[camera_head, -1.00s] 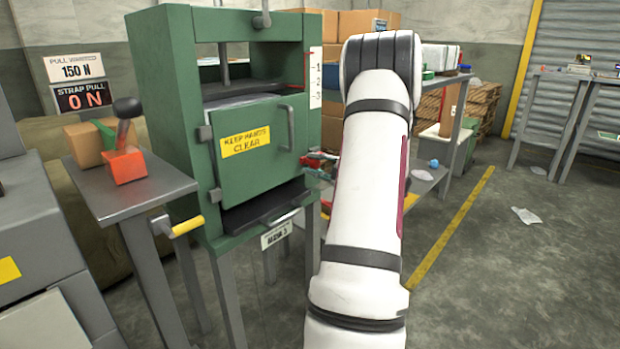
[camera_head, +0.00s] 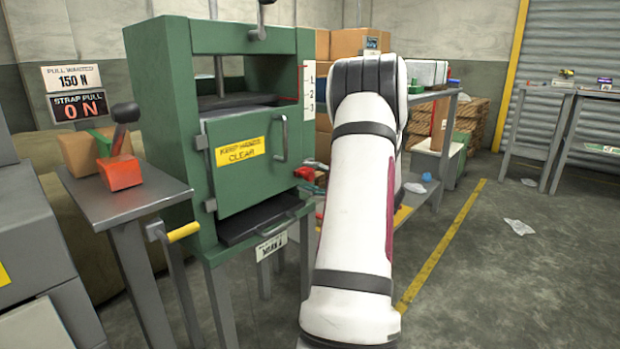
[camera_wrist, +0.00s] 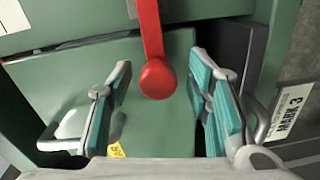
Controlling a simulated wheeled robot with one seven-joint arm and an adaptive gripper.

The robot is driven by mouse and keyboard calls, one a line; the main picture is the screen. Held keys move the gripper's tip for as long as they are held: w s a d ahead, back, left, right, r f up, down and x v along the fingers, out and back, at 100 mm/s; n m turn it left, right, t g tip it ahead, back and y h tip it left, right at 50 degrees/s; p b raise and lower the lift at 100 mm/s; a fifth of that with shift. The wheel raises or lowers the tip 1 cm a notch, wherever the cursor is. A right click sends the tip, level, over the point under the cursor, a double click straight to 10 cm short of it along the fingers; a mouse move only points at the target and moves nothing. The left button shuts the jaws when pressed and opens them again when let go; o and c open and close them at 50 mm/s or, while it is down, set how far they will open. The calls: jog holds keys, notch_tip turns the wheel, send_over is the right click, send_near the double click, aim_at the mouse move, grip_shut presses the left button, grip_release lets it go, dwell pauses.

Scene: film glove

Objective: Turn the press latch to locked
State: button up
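The green press (camera_head: 160,90) stands left of centre in the head view, its door (camera_head: 230,185) shut behind a yellow "keep hands clear" sign. The latch is a red lever with a round red knob (camera_wrist: 157,78) in the wrist view, hanging down in front of the green door. A bit of red at the press's right side (camera_head: 304,173) in the head view seems to be the same lever. My gripper (camera_wrist: 162,112) is open, its teal pads on either side of the knob with gaps to both. My arm mostly hides the gripper in the head view.
A door handle (camera_head: 281,138) stands out from the press front. A side table (camera_head: 150,190) with a red lever box (camera_head: 121,172) is at left. A "MARK 3" plate (camera_wrist: 290,112) is close on the right in the wrist view. Open floor lies at right.

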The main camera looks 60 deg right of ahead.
jog(key=v, duration=1.2)
dwell(0.6)
